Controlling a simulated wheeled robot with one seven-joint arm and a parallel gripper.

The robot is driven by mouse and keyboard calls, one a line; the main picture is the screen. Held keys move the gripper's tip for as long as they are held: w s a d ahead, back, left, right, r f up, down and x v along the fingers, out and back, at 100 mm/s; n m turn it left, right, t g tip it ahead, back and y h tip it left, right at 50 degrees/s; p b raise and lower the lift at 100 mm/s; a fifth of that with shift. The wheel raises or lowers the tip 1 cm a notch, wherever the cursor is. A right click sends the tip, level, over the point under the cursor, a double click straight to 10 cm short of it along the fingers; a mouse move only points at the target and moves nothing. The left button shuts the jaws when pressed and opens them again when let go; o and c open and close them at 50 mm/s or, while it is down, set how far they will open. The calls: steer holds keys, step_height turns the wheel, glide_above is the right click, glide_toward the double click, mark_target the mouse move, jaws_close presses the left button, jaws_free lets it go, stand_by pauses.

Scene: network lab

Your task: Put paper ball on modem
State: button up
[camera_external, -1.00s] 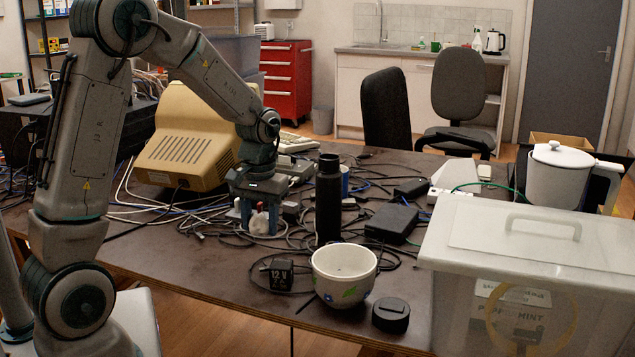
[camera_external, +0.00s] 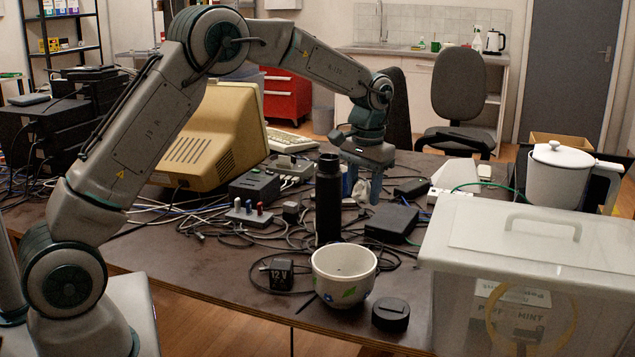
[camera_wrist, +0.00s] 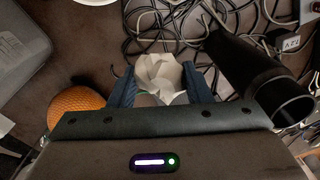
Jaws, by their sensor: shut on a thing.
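The crumpled white paper ball (camera_wrist: 160,75) is held between the two blue fingers of my gripper (camera_wrist: 160,88) in the wrist view. In the external view the paper ball (camera_external: 361,190) shows partly behind a finger of my gripper (camera_external: 364,187), right of the black bottle and above the table. A flat dark box (camera_external: 392,222) lies to the right and nearer the camera; it may be the modem, but I cannot tell for sure. It shows at the left of the wrist view (camera_wrist: 30,60). My gripper is not over it.
The tall black bottle (camera_external: 328,200) stands close to my gripper. Cables cover much of the table. A clear lidded bin (camera_external: 530,270) stands at right.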

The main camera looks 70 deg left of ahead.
steer(key=w+d+m+p, duration=0.1)
steer(key=w+d+m, duration=0.15)
steer(key=w, duration=0.35)
steer(key=p, duration=0.2)
glide_above(375, 224)
steer(key=shift+n, duration=0.25)
step_height(375, 224, down, 7)
steer(key=shift+d+r, duration=0.1)
steer(key=shift+f+p, duration=0.55)
steer(key=shift+f, duration=1.5)
steer(key=shift+f, duration=0.15)
steer(key=o, duration=0.9)
steer(key=shift+o, duration=0.2)
